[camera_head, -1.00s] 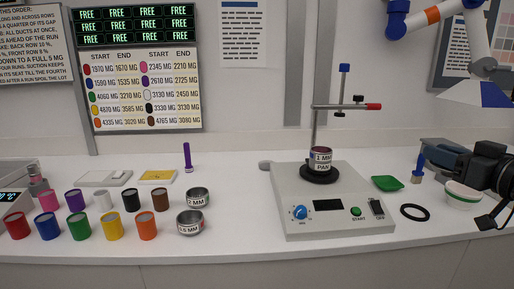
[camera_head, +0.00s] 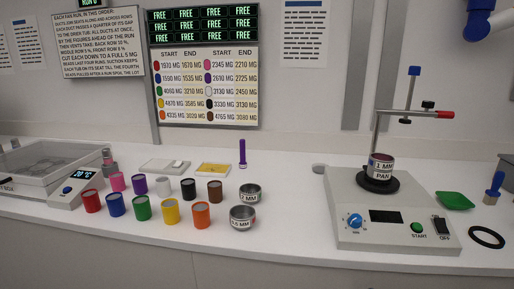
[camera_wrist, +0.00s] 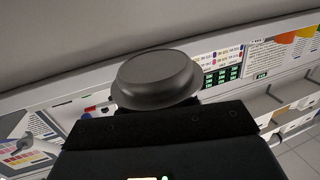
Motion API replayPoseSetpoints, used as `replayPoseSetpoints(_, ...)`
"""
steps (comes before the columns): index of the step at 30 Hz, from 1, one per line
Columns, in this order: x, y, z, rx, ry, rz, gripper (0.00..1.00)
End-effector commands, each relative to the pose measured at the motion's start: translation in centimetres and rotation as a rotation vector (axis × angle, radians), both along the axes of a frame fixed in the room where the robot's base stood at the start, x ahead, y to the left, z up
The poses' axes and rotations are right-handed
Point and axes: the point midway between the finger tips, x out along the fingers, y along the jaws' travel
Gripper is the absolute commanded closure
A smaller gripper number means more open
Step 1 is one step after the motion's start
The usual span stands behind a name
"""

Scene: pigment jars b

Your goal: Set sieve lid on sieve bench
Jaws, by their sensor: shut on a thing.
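My gripper (camera_wrist: 160,122) shows only in the wrist view, as a dark body across the lower part. It is shut on a round dark grey lid-like piece (camera_wrist: 158,72), which I take to be the sieve lid. The fingertips are hidden. On the white bench (camera_head: 290,225), in the head view, stand two open metal sieves: one marked 2 MM (camera_head: 250,198) and a nearer one whose label (camera_head: 242,224) seems to read 0.5 MM. A sieve marked 1 MM (camera_head: 382,160) sits above a pan (camera_head: 382,175) on the shaker (camera_head: 400,240). Neither my gripper nor the lid shows there.
Several coloured jars (camera_head: 141,208) stand left of the sieves, with a purple upright tool (camera_head: 242,153) behind. A clamp stand (camera_head: 376,130) rises by the shaker. A green scoop (camera_head: 455,200), a brush (camera_head: 494,188) and a black ring (camera_head: 487,237) lie right. Bench between sieves and shaker is clear.

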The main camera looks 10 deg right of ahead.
Motion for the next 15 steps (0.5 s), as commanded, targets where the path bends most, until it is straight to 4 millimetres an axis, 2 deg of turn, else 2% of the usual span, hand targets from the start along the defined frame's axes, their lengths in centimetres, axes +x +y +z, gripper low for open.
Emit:
replayPoseSetpoints(2,0.2,1.6,-1.7,0.001,0.002,0.009,1.0)
replayPoseSetpoints(6,0.5,3.0,-3.2,-0.001,-0.001,0.012,1.0)
replayPoseSetpoints(15,0.7,4.6,-5.2,0.0,-0.002,0.014,1.0)
